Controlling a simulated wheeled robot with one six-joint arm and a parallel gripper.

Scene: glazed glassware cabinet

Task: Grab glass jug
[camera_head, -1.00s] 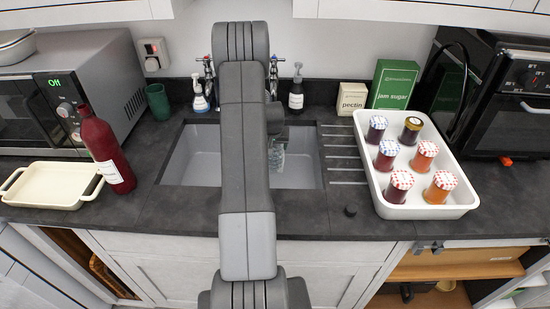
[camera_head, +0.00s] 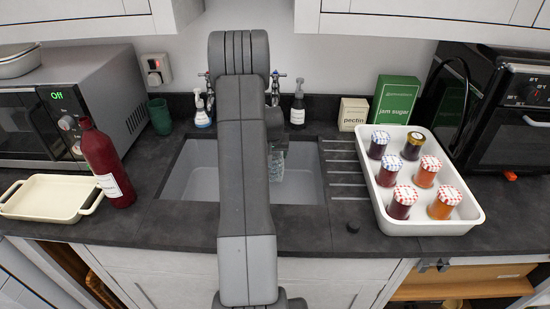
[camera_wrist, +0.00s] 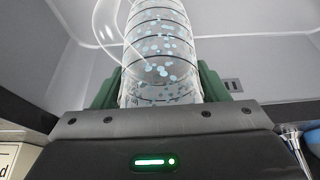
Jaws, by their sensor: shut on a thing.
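The glass jug (camera_wrist: 155,32) is clear, with dark rings and pale blue dots, and its looped handle is on the left in the wrist view. My gripper (camera_wrist: 158,86) has its green fingers on both sides of the jug and is shut on it. In the head view a small part of the jug (camera_head: 277,160) shows over the sink, just right of my arm. My arm hides the rest of the jug and most of the gripper there. I cannot tell whether the jug touches the sink floor.
The sink (camera_head: 303,180) surrounds the jug, with taps (camera_head: 276,88) behind. A red bottle (camera_head: 106,165) and cream dish (camera_head: 45,205) are left. Wall cabinets (camera_head: 430,25) overhang the back.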

